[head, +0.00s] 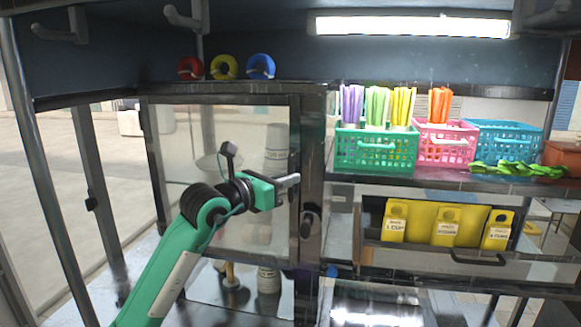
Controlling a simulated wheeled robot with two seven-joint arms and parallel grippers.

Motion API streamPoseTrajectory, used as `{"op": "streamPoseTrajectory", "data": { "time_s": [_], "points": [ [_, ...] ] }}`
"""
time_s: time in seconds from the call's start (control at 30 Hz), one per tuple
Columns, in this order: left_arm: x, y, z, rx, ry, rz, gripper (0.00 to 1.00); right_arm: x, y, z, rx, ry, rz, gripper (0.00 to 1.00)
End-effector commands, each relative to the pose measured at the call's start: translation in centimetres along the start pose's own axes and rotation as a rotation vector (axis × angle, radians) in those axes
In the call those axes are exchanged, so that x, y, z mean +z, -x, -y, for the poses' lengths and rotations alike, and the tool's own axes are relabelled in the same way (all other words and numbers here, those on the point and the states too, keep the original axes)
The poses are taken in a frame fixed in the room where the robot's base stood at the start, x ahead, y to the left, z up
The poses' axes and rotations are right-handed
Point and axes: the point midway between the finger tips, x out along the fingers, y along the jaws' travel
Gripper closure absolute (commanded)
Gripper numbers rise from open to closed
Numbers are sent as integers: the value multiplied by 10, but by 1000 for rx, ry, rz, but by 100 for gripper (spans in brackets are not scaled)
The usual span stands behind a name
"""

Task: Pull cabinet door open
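The cabinet door (222,99) is a glass panel in a dark metal frame, left of centre in the head view. It looks closed against the cabinet post (313,150), and cups show behind the glass. A dark rounded fitting, perhaps a latch or handle, (310,222) sits near the door's right edge. My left gripper (290,182), on the green arm, is in front of the door's right edge, above that fitting. Its grey fingers point right; their gap is not clear, and I cannot tell whether they touch the frame. My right gripper is out of view.
Green (375,150), pink (445,150) and blue (508,140) baskets stand on the right shelf, some holding coloured sticks. Green twisted pieces (518,168) lie before them. Yellow cup packs (445,226) hang below. Three coloured rolls (225,67) sit above the door.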

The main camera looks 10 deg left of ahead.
Motion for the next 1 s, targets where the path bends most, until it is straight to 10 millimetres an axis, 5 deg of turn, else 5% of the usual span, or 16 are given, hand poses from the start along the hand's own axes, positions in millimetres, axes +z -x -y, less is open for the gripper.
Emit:
{"op": "streamPoseTrajectory", "data": {
  "time_s": [0.3,0.47,0.57,1.0],
  "points": [
    [0,-18,0,0,-1,0,85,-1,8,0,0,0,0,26],
    [0,-17,0,0,-1,0,85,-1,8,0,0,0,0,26],
    [0,-17,0,0,-1,0,100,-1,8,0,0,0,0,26],
    [-3,-7,4,-24,-2,-1,100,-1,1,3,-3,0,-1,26]
  ]
}}
